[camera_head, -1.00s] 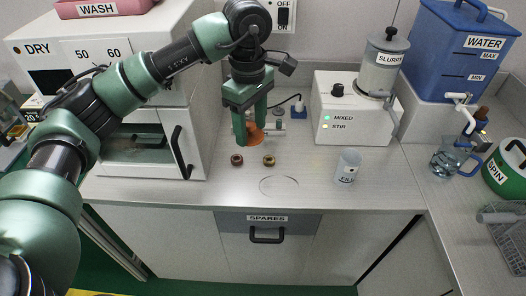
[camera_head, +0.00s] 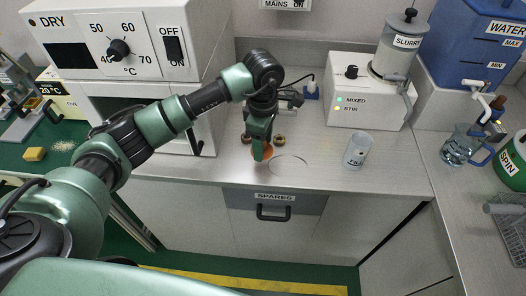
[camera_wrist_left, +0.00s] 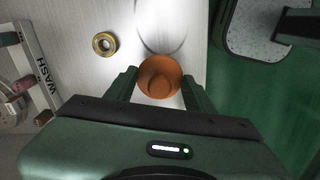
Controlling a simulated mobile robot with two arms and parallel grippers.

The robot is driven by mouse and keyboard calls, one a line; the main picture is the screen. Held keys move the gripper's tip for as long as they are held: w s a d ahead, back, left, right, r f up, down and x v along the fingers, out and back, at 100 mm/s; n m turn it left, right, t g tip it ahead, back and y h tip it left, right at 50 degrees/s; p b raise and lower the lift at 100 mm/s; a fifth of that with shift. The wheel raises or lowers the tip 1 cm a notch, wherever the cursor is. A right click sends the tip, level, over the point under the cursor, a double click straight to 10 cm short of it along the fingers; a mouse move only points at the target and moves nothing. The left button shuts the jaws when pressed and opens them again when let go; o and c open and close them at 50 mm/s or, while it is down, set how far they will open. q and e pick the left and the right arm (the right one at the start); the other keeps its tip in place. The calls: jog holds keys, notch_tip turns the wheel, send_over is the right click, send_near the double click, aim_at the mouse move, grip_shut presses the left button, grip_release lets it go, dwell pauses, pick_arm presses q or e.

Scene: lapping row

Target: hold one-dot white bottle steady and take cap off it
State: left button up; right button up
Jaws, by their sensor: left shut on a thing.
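My left gripper (camera_head: 262,150) points down over the counter near its front edge. It is shut on an orange-brown round piece (camera_head: 268,152). In the left wrist view, this piece (camera_wrist_left: 160,78) sits between the two fingers (camera_wrist_left: 160,88) and shows a smaller round shape inside its rim. I cannot make out a white bottle with one dot or its cap. A whitish cup-like vessel (camera_head: 357,150) with a dark mark stands upright on the counter to the right, apart from the gripper. My right gripper is not in view.
Two small rings (camera_head: 279,140) lie just behind the gripper; a brass one (camera_wrist_left: 104,44) shows in the wrist view. A circle outline (camera_head: 290,165) marks the bare counter. The dryer (camera_head: 120,45) is left, the slurry unit (camera_head: 365,92) behind, a jug (camera_head: 458,150) right.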

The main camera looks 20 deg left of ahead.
aim_at(263, 162)
pick_arm(q)
notch_tip(263, 162, down, 5)
jog(key=shift+r+p, duration=0.2)
jog(key=shift+p, duration=0.15)
jog(key=shift+f, duration=0.1)
jog(key=shift+f, duration=0.15)
jog(key=o, duration=1.5)
